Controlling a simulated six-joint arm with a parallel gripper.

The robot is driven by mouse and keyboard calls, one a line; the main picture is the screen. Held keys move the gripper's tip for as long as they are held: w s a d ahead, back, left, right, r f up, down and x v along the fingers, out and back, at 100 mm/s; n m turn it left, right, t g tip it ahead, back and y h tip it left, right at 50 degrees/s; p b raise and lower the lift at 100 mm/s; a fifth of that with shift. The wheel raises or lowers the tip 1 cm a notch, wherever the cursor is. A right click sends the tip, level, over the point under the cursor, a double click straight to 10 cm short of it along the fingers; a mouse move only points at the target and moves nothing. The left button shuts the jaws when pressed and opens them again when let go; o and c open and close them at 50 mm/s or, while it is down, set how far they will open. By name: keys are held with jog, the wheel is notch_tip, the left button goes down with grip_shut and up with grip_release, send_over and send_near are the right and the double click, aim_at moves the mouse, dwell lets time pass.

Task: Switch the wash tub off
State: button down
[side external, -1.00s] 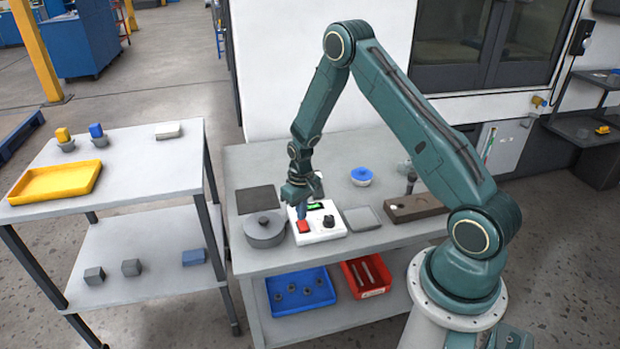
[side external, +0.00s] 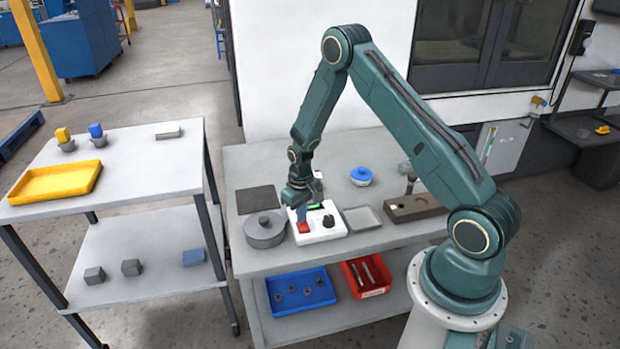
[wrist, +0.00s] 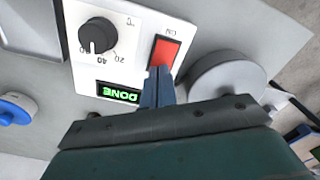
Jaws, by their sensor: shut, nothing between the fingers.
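A white control box (side external: 327,232) sits on the bench and also shows in the wrist view (wrist: 140,30). It carries a red rocker switch (wrist: 166,52), a black dial (wrist: 97,36) and a display (wrist: 119,93) with green letters reading DONE, upside down in this view. The round grey tub (side external: 265,232) stands beside the box, at the right in the wrist view (wrist: 226,80). My gripper (wrist: 158,72) is shut and empty. Its blue fingertips are at the display-side end of the red switch and hide part of it; whether they touch it I cannot tell.
A grey tray (side external: 361,218), a blue-topped round dish (side external: 362,176) and a brown block (side external: 415,207) are right of the box. A dark mat (side external: 257,199) lies behind the tub. Blue (side external: 300,292) and red (side external: 366,276) bins sit on the lower shelf.

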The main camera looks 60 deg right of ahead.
jog(key=shift+f, duration=0.2)
jog(key=shift+r, duration=3.5)
jog(key=shift+r, duration=0.1)
jog(key=s+a+r+n+t, duration=0.1)
jog(key=s+a+r, duration=0.3)
jog(key=r, duration=0.7)
jog(key=s+a+r+t, duration=0.25)
jog(key=a+r, duration=0.25)
jog(key=r, duration=0.7)
jog(key=s+a+r+n+t, duration=0.1)
jog(key=s+a+r, duration=0.2)
jog(key=s, duration=0.6)
jog(key=s+a+r+n+t, duration=0.1)
jog(key=s+a+r, duration=0.3)
jog(key=s, duration=0.5)
jog(key=shift+r, duration=0.2)
